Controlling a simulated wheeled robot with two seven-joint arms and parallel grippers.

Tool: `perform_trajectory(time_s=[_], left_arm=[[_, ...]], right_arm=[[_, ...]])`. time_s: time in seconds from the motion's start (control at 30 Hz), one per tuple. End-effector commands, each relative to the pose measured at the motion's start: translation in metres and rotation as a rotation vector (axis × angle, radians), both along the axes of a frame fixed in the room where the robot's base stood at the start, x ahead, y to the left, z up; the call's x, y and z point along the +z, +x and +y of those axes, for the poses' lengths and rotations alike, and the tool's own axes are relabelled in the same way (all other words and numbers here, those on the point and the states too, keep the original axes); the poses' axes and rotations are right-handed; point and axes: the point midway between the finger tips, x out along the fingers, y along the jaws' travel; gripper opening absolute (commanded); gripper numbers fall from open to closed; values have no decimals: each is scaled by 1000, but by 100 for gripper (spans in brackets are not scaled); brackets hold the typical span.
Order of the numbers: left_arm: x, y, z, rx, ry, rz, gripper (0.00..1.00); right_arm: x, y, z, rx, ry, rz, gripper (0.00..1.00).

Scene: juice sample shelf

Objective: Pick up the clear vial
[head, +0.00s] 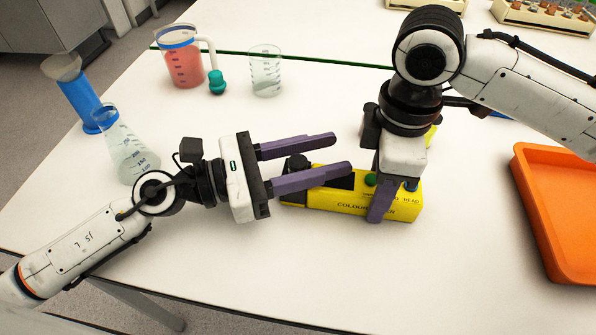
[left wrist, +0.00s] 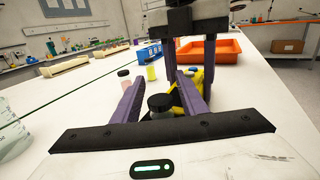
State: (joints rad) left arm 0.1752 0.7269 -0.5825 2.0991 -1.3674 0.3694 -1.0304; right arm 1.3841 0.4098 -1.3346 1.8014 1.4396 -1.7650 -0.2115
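A vial with a dark cap (left wrist: 160,103), likely the clear vial, stands between the fingers of my left gripper (left wrist: 160,84) in the left wrist view. In the head view its dark cap (head: 297,162) shows between the fingers, at the left end of the yellow box; its body is mostly hidden. My left gripper (head: 342,152) is open, its fingers apart and level, pointing right. My right gripper (head: 383,205) points down over the yellow box (head: 348,208). One finger is in front of the box's face; I cannot tell whether the fingers press on it.
An orange tray (head: 530,190) lies at the right. The front table strip is clear.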

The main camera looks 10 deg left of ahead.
Motion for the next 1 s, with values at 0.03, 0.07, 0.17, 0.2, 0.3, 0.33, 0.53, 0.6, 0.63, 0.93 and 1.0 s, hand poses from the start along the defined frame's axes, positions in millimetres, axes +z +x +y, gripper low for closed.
perform_trajectory(time_s=[0.03,0.07,0.17,0.2,0.3,0.33,0.53,0.6,0.63,0.93,1.0], left_arm=[[0,0,0,0,0,0,29],[0,0,0,0,0,0,24],[0,0,0,0,0,0,7],[0,0,0,0,0,0,1],[0,0,0,0,0,-1,0],[0,0,0,0,0,-1,0],[5,0,0,-1,3,-4,0],[13,0,1,-1,4,-7,0],[17,0,1,-1,5,-9,0],[66,0,0,-2,2,-10,0],[75,0,0,-1,2,-9,0]], right_arm=[[1,0,0,0,2,-2,12],[1,0,0,0,2,-2,12],[1,0,0,0,2,-2,12],[1,0,0,0,2,-2,12],[1,0,0,0,2,-2,12],[1,0,0,0,2,-2,12],[1,0,0,0,2,-2,12],[1,0,0,0,2,-2,12],[1,0,0,0,2,-2,12],[1,0,0,0,1,-1,12],[1,0,0,0,1,-1,12]])
